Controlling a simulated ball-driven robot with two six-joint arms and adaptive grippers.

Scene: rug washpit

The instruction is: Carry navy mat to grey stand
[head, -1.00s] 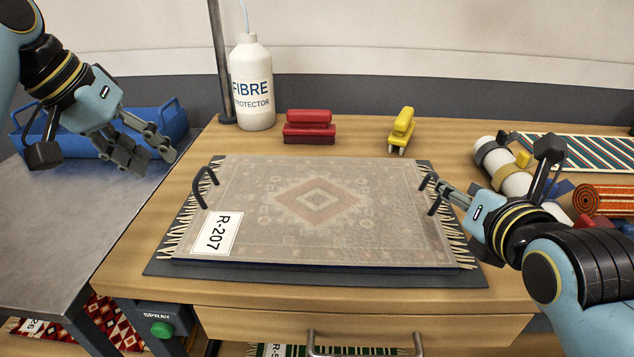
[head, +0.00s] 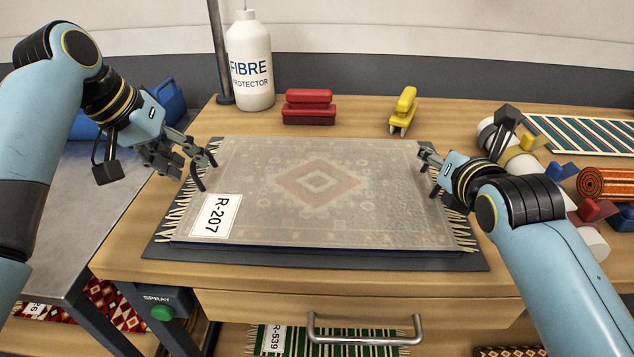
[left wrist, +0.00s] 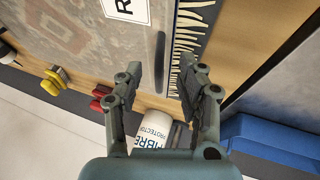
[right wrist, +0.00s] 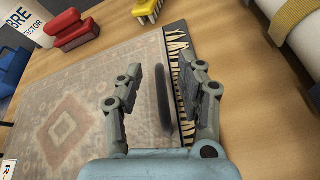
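The navy mat (head: 300,247) shows as a thin dark-blue edge under a faded fringed rug (head: 320,210) tagged R-207. Both lie flat on a dark grey sheet on the wooden table. A dark handle (head: 197,178) stands at the left end and another (head: 435,182) at the right. My left gripper (head: 195,163) is open at the left handle, which lies ahead of its fingers in the left wrist view (left wrist: 160,60). My right gripper (head: 428,160) is open, its fingers either side of the right handle (right wrist: 162,90). The grey stand (head: 85,215) is at the left.
A blue crate (head: 172,98) sits at the back of the grey stand. A white bottle (head: 250,65), red block (head: 309,106) and yellow brush (head: 403,110) stand behind the rug. Rolls (head: 603,184) crowd the right. The stand's front is clear.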

